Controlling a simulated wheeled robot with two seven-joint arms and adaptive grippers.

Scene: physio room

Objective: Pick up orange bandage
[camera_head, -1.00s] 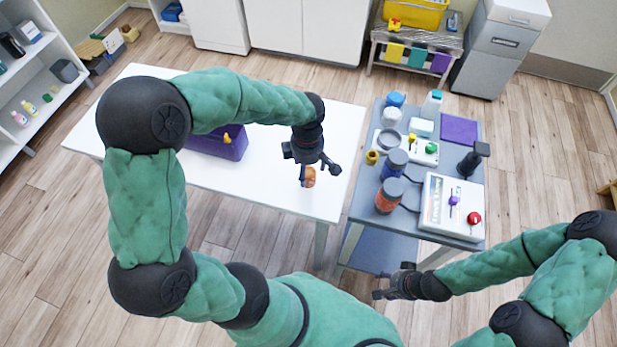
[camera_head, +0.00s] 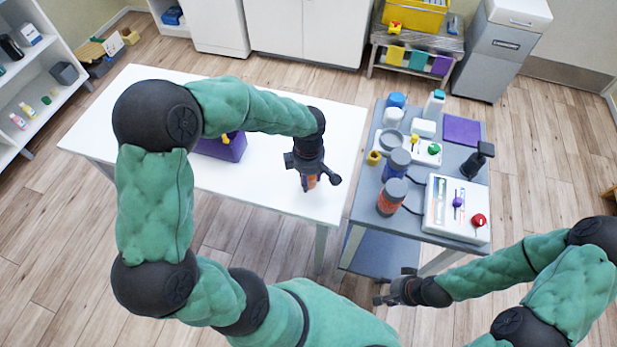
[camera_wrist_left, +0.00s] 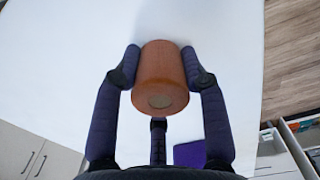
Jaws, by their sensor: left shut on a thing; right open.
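The orange bandage (camera_wrist_left: 160,78) is a short orange roll with a pale round core on its end. In the left wrist view it sits between the fingers of my left gripper (camera_wrist_left: 161,72), which are shut on its sides. In the head view the bandage (camera_head: 311,181) is mostly hidden beneath my left gripper (camera_head: 315,183), over the right part of the white table (camera_head: 275,180). I cannot tell whether it still touches the table. My right gripper (camera_head: 380,286) is open and empty, low in front of the grey cart.
A purple box (camera_head: 222,149) stands on the table left of my left gripper. The grey cart (camera_head: 362,208) at the right holds several jars, a purple pad (camera_head: 462,130) and a white device (camera_head: 437,203). The white table around the bandage is clear.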

